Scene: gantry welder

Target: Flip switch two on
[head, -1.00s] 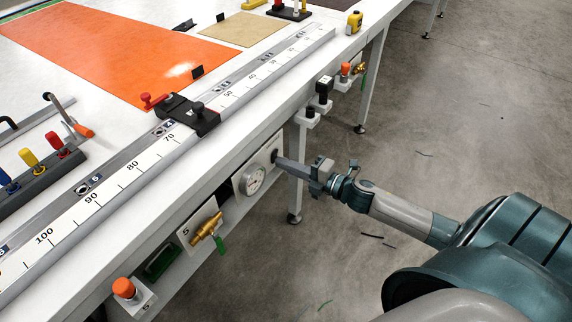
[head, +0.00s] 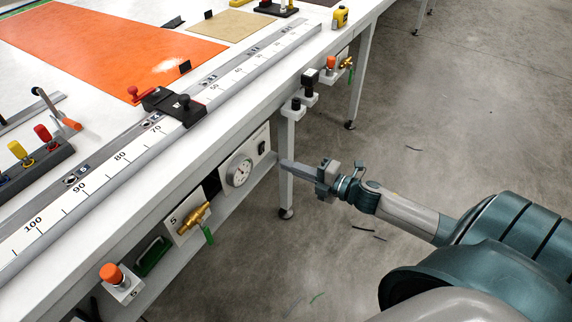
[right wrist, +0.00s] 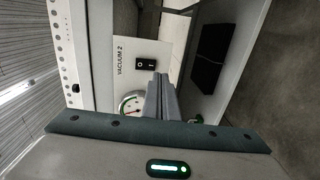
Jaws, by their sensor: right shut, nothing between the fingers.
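Switch two is a small black rocker (head: 262,147) on a pale plate with a round gauge, on the bench's front side in the head view. In the right wrist view the plate reads "VACUUM 2" and the rocker (right wrist: 147,64) shows O and I marks; I cannot tell which side is pressed. My right gripper (head: 284,164) is shut and empty, its tips just right of the plate and apart from the switch in the head view. Its fingers also show in the right wrist view (right wrist: 160,82), just below the rocker in the picture. My left gripper is not in view.
The gauge (head: 239,172) sits left of the switch. A brass valve with a green handle (head: 193,217) and an orange button (head: 112,273) are further along the bench front. A bench leg (head: 286,190) stands behind the fingertips.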

